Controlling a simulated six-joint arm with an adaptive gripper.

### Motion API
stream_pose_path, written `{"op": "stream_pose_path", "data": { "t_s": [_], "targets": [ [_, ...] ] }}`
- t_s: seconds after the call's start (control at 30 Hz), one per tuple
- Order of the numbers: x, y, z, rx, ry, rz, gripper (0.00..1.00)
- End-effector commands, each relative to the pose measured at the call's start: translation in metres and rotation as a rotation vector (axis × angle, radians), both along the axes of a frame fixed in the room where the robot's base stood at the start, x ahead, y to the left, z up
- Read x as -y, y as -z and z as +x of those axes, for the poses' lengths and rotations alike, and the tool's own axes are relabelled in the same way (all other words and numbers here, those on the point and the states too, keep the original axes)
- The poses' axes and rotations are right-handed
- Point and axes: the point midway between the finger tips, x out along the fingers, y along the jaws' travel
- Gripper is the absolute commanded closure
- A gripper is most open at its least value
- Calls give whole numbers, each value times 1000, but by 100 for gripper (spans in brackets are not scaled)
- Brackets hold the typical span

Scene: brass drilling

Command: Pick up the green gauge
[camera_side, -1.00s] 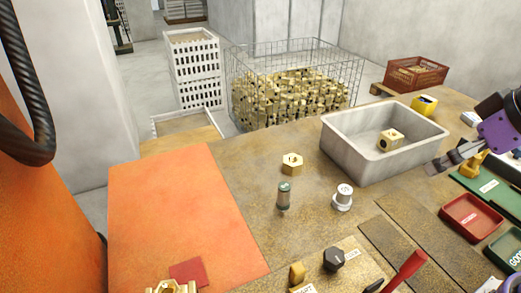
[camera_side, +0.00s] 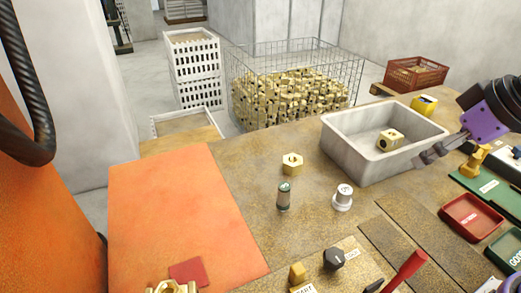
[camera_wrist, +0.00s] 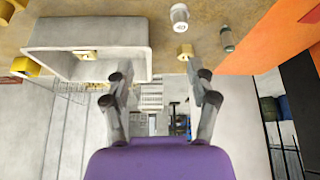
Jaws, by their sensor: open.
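The green gauge (camera_side: 284,196) is a small grey-green cylinder standing upright on the brown bench in the side view. In the wrist view it (camera_wrist: 227,38) is at the upper right, near the orange sheet. My gripper (camera_side: 428,156) hangs at the right by the grey bin, well away from the gauge. In the wrist view my gripper (camera_wrist: 158,72) has its two fingers spread with nothing between them.
A white knob-like part (camera_side: 343,197) and a brass nut (camera_side: 292,163) stand near the gauge. The grey bin (camera_side: 345,158) holds a brass block (camera_side: 390,139). Red tray (camera_side: 470,217) is at right. The orange sheet (camera_side: 175,215) is bare over most of its area.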

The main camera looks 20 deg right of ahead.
Motion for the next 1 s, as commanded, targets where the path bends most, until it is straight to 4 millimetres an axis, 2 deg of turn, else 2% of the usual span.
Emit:
{"op": "stream_pose_path", "data": {
  "t_s": [0.17,0.3,0.4,0.5,0.6,0.83,1.0],
  "targets": [
    [-44,7,56,-44,-225,-17,35],
    [-88,28,98,-67,-404,-24,35],
    [-116,47,117,-77,-503,-26,35],
    [-135,62,127,-83,-569,-25,35],
    [-145,72,132,-85,-601,-25,35],
    [-156,106,143,-88,-607,-26,35],
    [-159,120,147,-87,-606,-26,35]
  ]
}}
